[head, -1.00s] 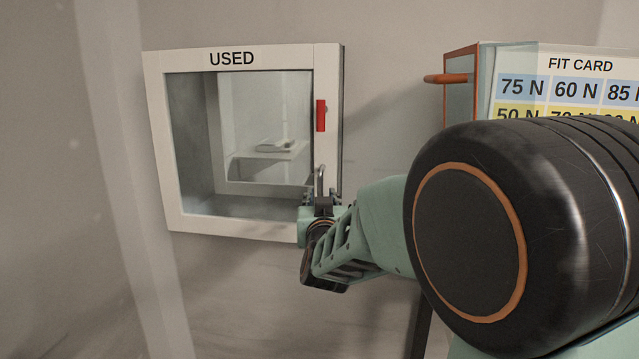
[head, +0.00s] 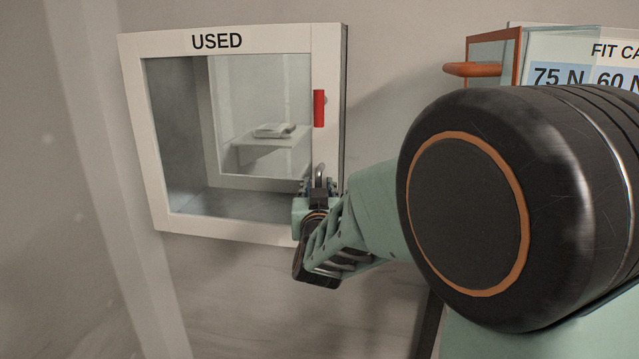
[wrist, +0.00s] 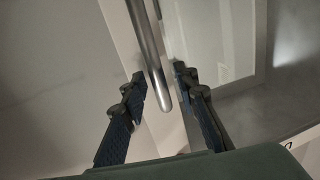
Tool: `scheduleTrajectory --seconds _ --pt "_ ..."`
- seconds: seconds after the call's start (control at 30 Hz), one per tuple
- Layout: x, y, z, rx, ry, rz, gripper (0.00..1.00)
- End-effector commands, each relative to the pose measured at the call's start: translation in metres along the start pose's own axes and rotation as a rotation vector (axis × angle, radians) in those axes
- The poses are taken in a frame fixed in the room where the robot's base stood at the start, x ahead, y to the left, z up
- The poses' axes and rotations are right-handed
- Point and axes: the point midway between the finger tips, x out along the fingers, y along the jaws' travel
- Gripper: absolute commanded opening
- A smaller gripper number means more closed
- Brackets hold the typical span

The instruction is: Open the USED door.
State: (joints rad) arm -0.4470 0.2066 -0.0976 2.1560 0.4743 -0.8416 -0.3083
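The USED door (head: 328,60) is a white frame around a clear pane on a wall cabinet, in the head view at left. It looks shut. A metal bar handle (head: 320,172) stands at its lower right side, partly hidden by my gripper. My gripper (head: 318,184) is at the handle's lower end. In the wrist view the bar handle (wrist: 150,50) runs down between the two fingers of my gripper (wrist: 158,75). The fingers are apart, with a gap visible on both sides of the bar.
A red piece (head: 319,108) sits on the door frame above the handle. A pale object (head: 274,130) lies on a shelf behind the pane. An orange-edged case (head: 496,65) and a FIT CARD board (head: 590,75) stand at right. Bare wall lies below the cabinet.

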Motion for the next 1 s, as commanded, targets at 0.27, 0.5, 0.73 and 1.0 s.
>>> scheduleTrajectory --seconds 0.27,0.5,0.73,1.0 --pt "-0.0001 -0.0001 0.0001 0.000 0.000 0.000 0.26" --pt "-0.0001 0.0000 0.0000 0.000 0.000 0.000 0.00" --pt "0.0000 0.0000 -0.0002 0.000 0.000 0.000 0.00" --pt "-0.0003 -0.0005 -0.0004 0.000 0.001 0.001 0.00"
